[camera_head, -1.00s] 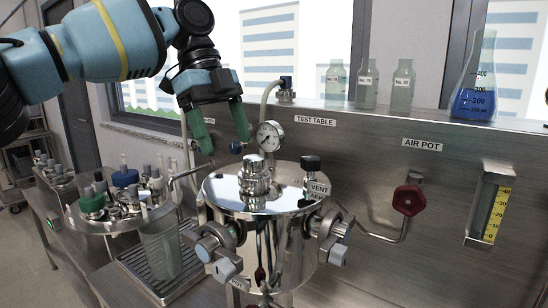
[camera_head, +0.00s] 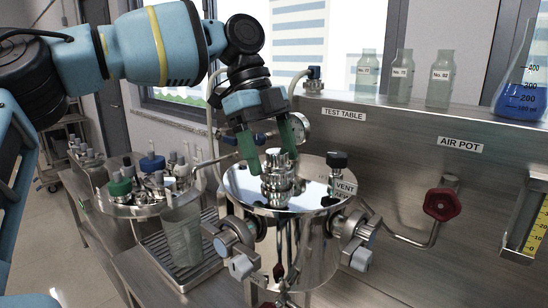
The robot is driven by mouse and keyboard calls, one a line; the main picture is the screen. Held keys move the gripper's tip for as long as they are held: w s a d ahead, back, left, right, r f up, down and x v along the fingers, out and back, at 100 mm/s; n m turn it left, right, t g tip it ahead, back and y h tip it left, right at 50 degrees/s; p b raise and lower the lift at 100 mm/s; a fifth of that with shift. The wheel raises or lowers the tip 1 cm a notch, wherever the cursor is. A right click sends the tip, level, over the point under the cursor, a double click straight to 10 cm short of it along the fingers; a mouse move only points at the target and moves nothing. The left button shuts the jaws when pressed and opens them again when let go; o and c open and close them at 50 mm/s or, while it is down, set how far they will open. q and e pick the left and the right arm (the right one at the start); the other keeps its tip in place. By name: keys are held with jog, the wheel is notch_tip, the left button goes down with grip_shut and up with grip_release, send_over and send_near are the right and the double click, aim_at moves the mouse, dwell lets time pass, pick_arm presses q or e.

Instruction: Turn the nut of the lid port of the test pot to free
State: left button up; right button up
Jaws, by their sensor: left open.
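The test pot (camera_head: 300,235) is a polished steel vessel with a flat round lid (camera_head: 318,200), in the middle of the head view. The lid port with its nut (camera_head: 279,185) is a stepped steel fitting standing upright on the lid. My left gripper (camera_head: 270,160) is open and empty, its two green fingers pointing down at the port's top. One finger shows to the left of the port; the other is behind its top right. I cannot tell whether either touches it. My right gripper is not in view.
A black-capped vent valve (camera_head: 337,175) stands on the lid's right. A pressure gauge (camera_head: 301,127) is behind my gripper. A round rack with several capped fittings (camera_head: 125,200) and a clear beaker (camera_head: 182,235) are at left. A red valve knob (camera_head: 442,204) is at right.

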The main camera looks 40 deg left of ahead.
pick_arm(q)
jog(key=shift+x, duration=0.75)
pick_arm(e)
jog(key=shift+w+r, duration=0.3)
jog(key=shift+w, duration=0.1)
pick_arm(q)
jog(key=shift+c, duration=0.4)
jog(key=c, duration=0.7)
jog(key=shift+c, duration=1)
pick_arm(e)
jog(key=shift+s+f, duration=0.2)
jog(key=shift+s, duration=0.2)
